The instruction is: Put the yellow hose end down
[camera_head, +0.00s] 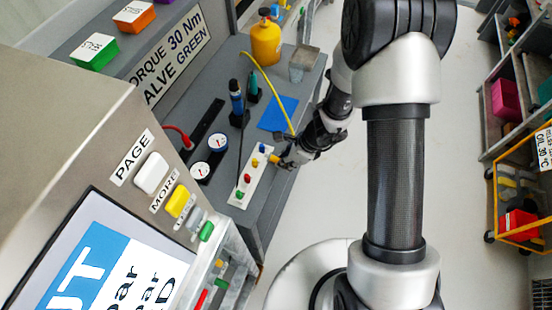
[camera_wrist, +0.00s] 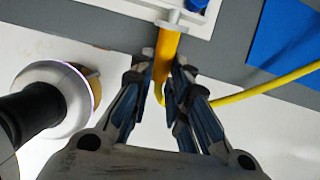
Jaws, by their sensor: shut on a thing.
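The yellow hose (camera_head: 262,76) runs from a yellow bottle (camera_head: 265,42) across the bench to my gripper (camera_head: 280,160). In the wrist view my gripper (camera_wrist: 168,80) is shut on the yellow hose end (camera_wrist: 167,48), whose pale tip (camera_wrist: 172,22) points at the white panel (camera_wrist: 143,10). The tip overlaps the panel's edge; I cannot tell whether it touches. In the head view the white panel (camera_head: 238,198) carries several coloured fittings, and my gripper is at its right side. The hose (camera_wrist: 270,86) loops away to the right behind my fingers.
A blue mat (camera_head: 278,113) lies on the grey bench near the hose, with a grey container (camera_head: 303,63) behind it. Two gauges (camera_head: 201,170) and upright tools (camera_head: 237,100) stand left of the panel. Open floor lies right of the bench; shelves (camera_head: 500,130) stand farther right.

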